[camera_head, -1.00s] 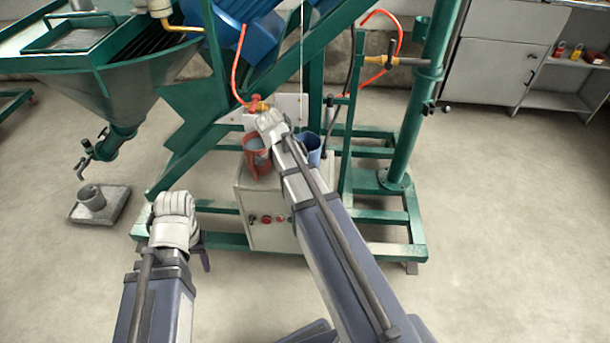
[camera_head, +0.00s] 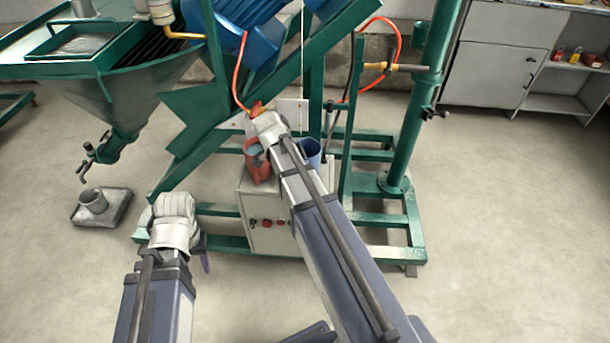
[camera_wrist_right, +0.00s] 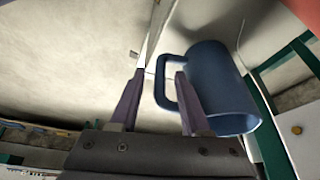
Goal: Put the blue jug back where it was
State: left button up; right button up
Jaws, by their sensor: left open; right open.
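The blue jug (camera_head: 311,150) stands on the white control box of the green machine, partly hidden behind my right arm. In the right wrist view the blue jug (camera_wrist_right: 218,82) appears tilted, with its handle toward the fingers. My right gripper (camera_wrist_right: 160,73) is open there, and the handle's outer side shows between its two fingers; I cannot tell whether they touch it. In the head view its fingers are hidden behind the wrist. My left gripper (camera_head: 204,250) is open and empty low at the left, away from the jug; its fingers are mostly hidden.
A red jug (camera_head: 258,162) is on the white control box (camera_head: 262,228), left of the blue one. Green frame beams (camera_head: 400,140) and an orange hose (camera_head: 240,75) surround it. A grey tray (camera_head: 112,208) with a cup lies on the floor at left. The right floor is clear.

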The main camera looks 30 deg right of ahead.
jog(key=p+v, duration=0.9)
jog(key=v, duration=0.1)
pick_arm(q)
notch_tip(320, 180, up, 9)
jog(key=shift+r, duration=0.2)
pick_arm(e)
jog(key=s+a+n+y, duration=0.1)
jog(key=s+a+n, duration=0.6)
jog(key=a+n, duration=0.3)
jog(key=s+a+f+n+t+y, duration=0.1)
jog(key=s+a+n+y, duration=0.1)
jog(key=s+a+n, duration=0.5)
jog(key=a+n, duration=0.3)
jog(key=n, duration=0.4)
jog(key=shift+f+n, duration=0.2)
jog(key=shift+n, duration=0.2)
jog(key=shift+s+a, duration=0.1)
jog(key=shift+a, duration=0.05)
